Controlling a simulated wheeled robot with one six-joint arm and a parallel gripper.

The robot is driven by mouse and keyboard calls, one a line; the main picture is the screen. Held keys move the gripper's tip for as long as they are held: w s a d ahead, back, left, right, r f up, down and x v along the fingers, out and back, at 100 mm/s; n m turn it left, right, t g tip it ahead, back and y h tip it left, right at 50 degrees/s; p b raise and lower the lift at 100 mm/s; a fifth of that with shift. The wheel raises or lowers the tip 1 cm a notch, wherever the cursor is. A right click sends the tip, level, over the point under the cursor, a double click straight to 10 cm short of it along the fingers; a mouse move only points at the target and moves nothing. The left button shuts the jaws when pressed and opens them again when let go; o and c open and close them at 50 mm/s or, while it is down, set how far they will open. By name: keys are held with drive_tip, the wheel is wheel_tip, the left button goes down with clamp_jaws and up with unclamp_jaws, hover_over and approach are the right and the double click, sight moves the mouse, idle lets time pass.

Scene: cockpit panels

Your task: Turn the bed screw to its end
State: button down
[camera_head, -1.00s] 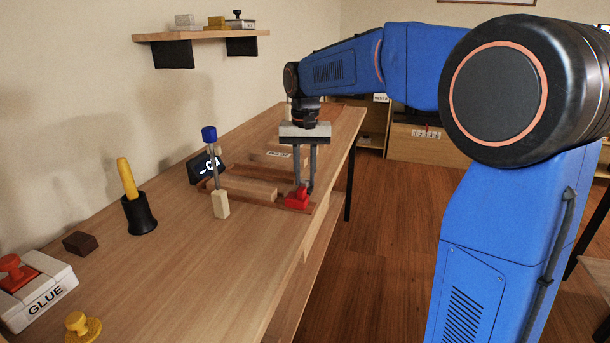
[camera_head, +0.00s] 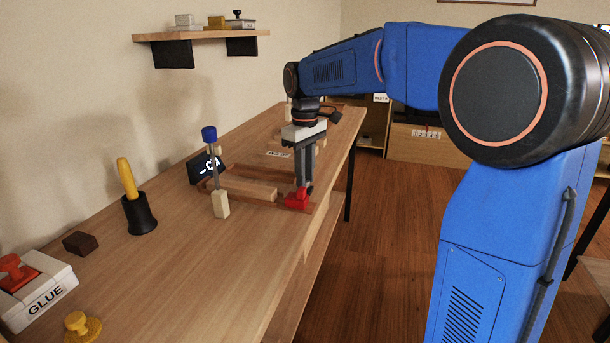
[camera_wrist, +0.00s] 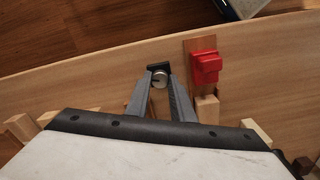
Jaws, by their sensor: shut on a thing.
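My gripper (camera_head: 303,188) points down over the workbench, at the near right end of a wooden fixture (camera_head: 247,190). In the wrist view my fingers (camera_wrist: 159,77) are closed around a small round silvery head, which I take as the bed screw (camera_wrist: 159,81). The screw's lower part is hidden. In the head view the fingers hide the screw. A red block (camera_head: 297,200) sits beside the fingertips on a wooden strip; it also shows to the right of the fingers in the wrist view (camera_wrist: 207,67).
A blue-topped rod (camera_head: 211,155) on a cream block and a small dark display (camera_head: 204,167) stand left of the fixture. The bench's right edge is close to the gripper.

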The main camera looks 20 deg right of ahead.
drive_tip(key=shift+n, duration=1.9)
drive_tip(key=c, duration=1.5)
unclamp_jaws()
drive_tip(key=shift+c, duration=0.2)
drive_tip(key=shift+r, duration=0.1)
wheel_tip(320, 180, up, 17)
drive_tip(key=shift+r, duration=0.1)
